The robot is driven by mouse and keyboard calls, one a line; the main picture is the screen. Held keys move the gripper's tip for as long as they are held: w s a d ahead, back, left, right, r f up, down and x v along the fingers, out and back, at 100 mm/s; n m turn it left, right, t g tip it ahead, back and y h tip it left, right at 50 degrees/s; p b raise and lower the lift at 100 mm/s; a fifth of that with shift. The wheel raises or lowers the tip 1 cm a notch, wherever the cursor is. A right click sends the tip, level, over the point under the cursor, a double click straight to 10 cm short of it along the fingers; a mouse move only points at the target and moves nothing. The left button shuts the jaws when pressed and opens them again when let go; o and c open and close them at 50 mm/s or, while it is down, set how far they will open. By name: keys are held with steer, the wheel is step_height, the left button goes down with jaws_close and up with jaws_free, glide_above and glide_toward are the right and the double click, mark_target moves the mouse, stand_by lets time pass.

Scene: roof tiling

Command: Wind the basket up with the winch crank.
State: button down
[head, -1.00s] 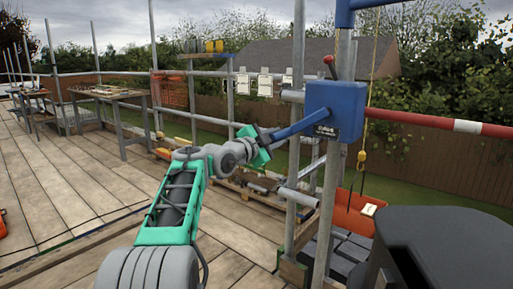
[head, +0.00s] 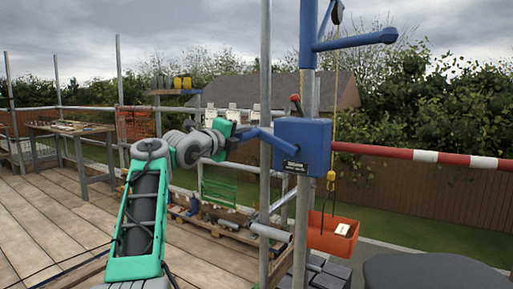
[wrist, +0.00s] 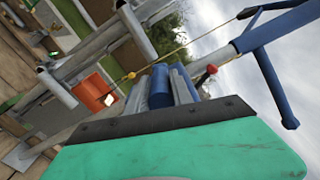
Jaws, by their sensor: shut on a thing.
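The blue winch box (head: 303,145) sits on an upright scaffold pole. Its blue crank (head: 273,141) reaches out to the left and slightly up. My gripper (head: 243,131) is shut on the crank's outer end; its fingers hide the handle. In the wrist view my gripper's green body fills the bottom, and the winch box (wrist: 160,88) shows beyond it. The orange basket (head: 333,236) hangs below the winch on a yellow rope (head: 337,95) with a hook (head: 331,178). A pale item lies in the basket. The basket also shows in the wrist view (wrist: 92,92).
A lever with a red knob (head: 295,99) stands on top of the winch. A red-and-white rail (head: 425,156) runs right from it. Grey scaffold poles (head: 265,80) stand close to my gripper. A wooden table (head: 72,131) is at the left; the deck boards before it are clear.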

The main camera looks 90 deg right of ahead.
steer(key=s+a+r+m, duration=0.3)
steer(key=s+r+m, duration=0.3)
steer(key=r+m, duration=0.1)
steer(key=shift+s+a+r, duration=0.25)
stand_by(0.3)
steer(key=c, duration=1.1)
jaws_free()
steer(key=shift+w, duration=0.1)
